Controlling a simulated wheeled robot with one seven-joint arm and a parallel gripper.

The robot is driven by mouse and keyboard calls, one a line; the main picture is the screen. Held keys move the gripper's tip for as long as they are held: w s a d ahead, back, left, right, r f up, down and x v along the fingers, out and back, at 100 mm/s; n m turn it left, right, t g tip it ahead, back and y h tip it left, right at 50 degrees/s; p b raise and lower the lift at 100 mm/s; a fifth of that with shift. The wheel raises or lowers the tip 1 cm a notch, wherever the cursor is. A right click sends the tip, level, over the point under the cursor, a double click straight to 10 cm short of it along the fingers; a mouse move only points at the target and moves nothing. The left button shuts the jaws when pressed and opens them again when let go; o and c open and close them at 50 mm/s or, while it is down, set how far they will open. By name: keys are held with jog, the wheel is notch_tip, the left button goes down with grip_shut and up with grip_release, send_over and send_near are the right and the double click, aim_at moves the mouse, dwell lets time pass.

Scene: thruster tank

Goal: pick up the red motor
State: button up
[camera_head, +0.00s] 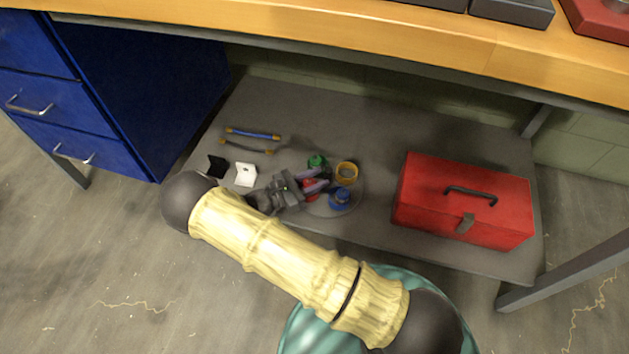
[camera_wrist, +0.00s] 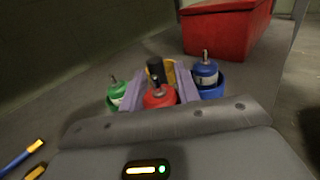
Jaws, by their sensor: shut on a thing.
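The red motor (camera_wrist: 160,97) stands between the two purple fingers of my gripper (camera_wrist: 161,92) in the wrist view, with a finger on each side. My gripper is shut on it. In the head view, the red motor (camera_head: 309,189) shows only in part beside my gripper (camera_head: 317,187), above the grey shelf (camera_head: 370,124). I cannot tell whether its base touches the shelf.
A green motor (camera_wrist: 116,91) is close on the left and a blue motor (camera_wrist: 206,75) on the right. A yellow ring (camera_head: 347,172) is just beyond. A red toolbox (camera_head: 466,200) stands at right. The wooden tabletop (camera_head: 300,25) overhangs the shelf. Blue drawers (camera_head: 130,70) stand left.

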notch_tip(320, 180, up, 8)
jog(key=p, duration=0.4)
jog(key=shift+r, duration=0.15)
